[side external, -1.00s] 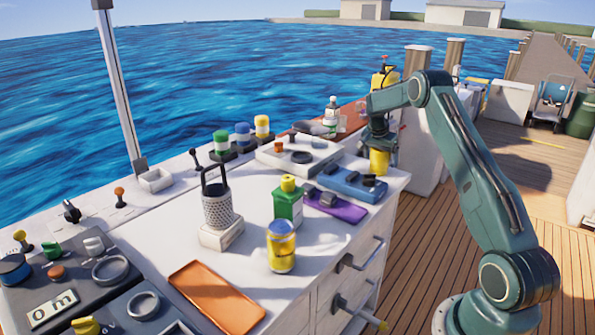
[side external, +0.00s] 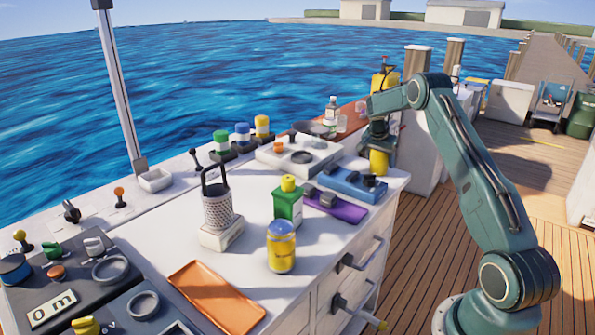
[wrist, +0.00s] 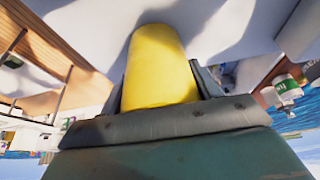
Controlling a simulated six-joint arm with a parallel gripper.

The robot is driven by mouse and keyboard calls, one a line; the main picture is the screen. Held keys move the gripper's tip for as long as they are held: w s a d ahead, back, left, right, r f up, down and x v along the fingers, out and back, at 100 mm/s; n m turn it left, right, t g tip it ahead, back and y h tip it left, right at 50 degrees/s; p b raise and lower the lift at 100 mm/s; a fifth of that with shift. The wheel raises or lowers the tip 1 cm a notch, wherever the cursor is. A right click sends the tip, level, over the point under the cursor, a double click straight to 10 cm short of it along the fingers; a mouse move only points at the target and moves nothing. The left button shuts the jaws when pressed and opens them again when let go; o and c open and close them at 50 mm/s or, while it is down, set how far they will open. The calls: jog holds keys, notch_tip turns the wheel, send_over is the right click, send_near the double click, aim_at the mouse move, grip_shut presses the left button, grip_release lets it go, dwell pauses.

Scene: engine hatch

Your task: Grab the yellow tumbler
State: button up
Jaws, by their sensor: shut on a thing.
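The yellow tumbler (side external: 379,162) is at the far right corner of the white counter, directly under my gripper (side external: 378,145). My gripper points down and is shut on the tumbler, with its fingers around the upper part. In the wrist view the yellow tumbler (wrist: 157,65) fills the space between the two fingers of my gripper (wrist: 160,90). The tumbler looks upright. I cannot tell whether its base touches the counter.
A blue block-like device (side external: 352,184) stands just left of the tumbler, with a purple item (side external: 335,207) beside it. A green bottle (side external: 288,202) and a blue-lidded yellow jar (side external: 281,247) stand nearer. An orange tray (side external: 216,298) lies in front. The counter's right edge is close.

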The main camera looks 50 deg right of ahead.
jog(key=shift+r, duration=0.15)
notch_tip(320, 180, up, 10)
dwell(0.7)
dwell(0.6)
